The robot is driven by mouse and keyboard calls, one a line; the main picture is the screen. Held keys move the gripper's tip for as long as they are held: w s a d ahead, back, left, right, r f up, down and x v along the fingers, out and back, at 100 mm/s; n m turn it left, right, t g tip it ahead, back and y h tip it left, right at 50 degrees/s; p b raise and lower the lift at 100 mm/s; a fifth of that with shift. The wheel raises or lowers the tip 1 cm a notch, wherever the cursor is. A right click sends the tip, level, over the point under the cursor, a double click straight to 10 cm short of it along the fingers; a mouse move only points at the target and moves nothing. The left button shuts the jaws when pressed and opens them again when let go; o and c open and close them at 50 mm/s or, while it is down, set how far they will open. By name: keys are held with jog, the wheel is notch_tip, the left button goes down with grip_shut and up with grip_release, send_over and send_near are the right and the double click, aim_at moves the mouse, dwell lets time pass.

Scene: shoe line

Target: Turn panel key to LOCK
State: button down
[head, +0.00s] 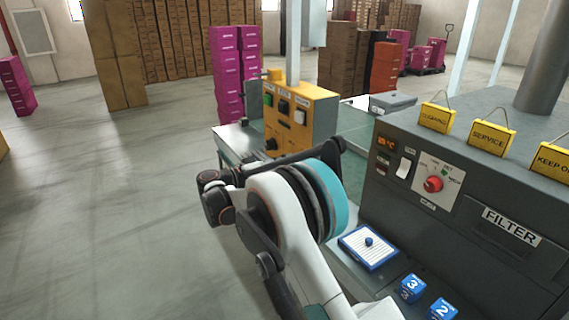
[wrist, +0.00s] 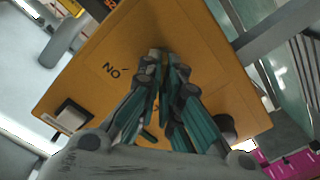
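The yellow control panel (head: 298,110) stands on the table in the head view, with switches across its upper face and a dark round knob (head: 271,144) low on its left. It fills most of the wrist view (wrist: 85,85), with rotated dark lettering. My gripper (wrist: 165,68) is over its face there, its teal-padded fingers converging to a narrow gap. A small grey-beige piece shows at the fingertips; I cannot tell whether it is a key or part of a finger. The fingers hide the panel behind them. My arm hides the gripper's tips in the head view.
A grey FILTER cabinet (head: 480,200) with a red knob (head: 433,184) stands on the right. Yellow hanging signs (head: 491,138), a blue-edged pad (head: 368,248) and blue numbered cubes (head: 413,288) are near it. Pink boxes (head: 228,75) stand behind.

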jog(key=c, duration=1.8)
grip_release()
jog(key=shift+a, duration=0.15)
jog(key=v, duration=1.2)
